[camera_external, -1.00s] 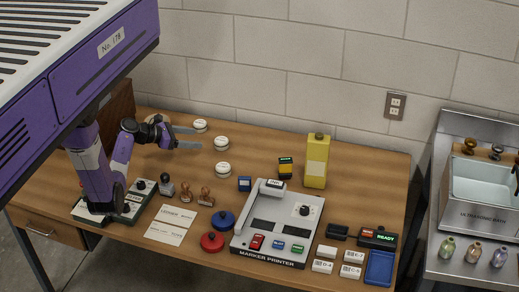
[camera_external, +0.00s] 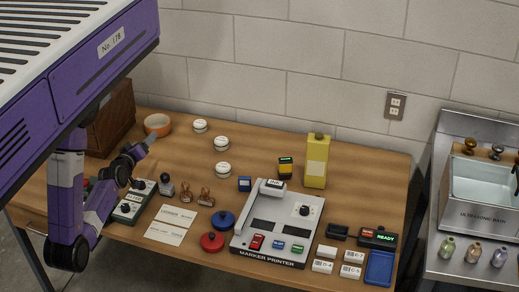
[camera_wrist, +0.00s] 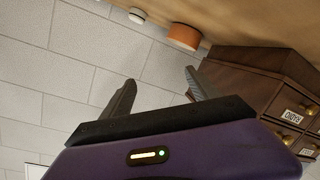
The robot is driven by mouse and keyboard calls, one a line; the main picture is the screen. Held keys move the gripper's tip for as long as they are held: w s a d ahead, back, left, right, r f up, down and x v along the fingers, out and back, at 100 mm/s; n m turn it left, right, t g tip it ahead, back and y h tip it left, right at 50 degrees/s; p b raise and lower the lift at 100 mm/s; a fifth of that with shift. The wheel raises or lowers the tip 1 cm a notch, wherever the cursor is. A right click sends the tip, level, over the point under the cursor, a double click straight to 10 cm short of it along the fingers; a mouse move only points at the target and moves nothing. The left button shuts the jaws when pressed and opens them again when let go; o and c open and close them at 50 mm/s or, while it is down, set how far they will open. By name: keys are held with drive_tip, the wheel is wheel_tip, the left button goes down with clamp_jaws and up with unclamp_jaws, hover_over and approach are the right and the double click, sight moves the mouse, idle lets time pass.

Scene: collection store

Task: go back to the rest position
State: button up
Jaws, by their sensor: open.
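My gripper (camera_external: 147,143) is above the left part of the wooden table, close in to my body, with its fingers pointing up and to the right in the external view. In the wrist view my gripper (camera_wrist: 158,92) has its two fingers spread apart with nothing between them. An orange bowl (camera_external: 157,124) stands on the table beyond the fingers, and it also shows in the wrist view (camera_wrist: 184,37). My arm is folded at the left and hides part of the table there.
A wooden drawer cabinet (camera_external: 112,118) stands close by at the back left; it also shows in the wrist view (camera_wrist: 262,82). White round containers (camera_external: 221,143), stamps (camera_external: 187,191), a marker printer (camera_external: 276,226) and a yellow bottle (camera_external: 316,162) stand further right.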

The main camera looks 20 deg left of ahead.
drive_tip(key=s+d+r+m, duration=0.2)
drive_tip(key=s, duration=0.5)
drive_tip(key=s+d+r+m+h, duration=0.1)
drive_tip(key=s+d+r+m, duration=0.1)
drive_tip(key=s, duration=0.5)
drive_tip(key=s+d+r+m+g, duration=0.1)
drive_tip(key=s+r+m, duration=0.2)
drive_tip(key=s, duration=0.4)
drive_tip(key=shift+s+d+r+m+h, duration=0.2)
drive_tip(key=shift+s+d+m+h, duration=0.15)
drive_tip(key=shift+m, duration=0.35)
drive_tip(key=shift+o, duration=0.5)
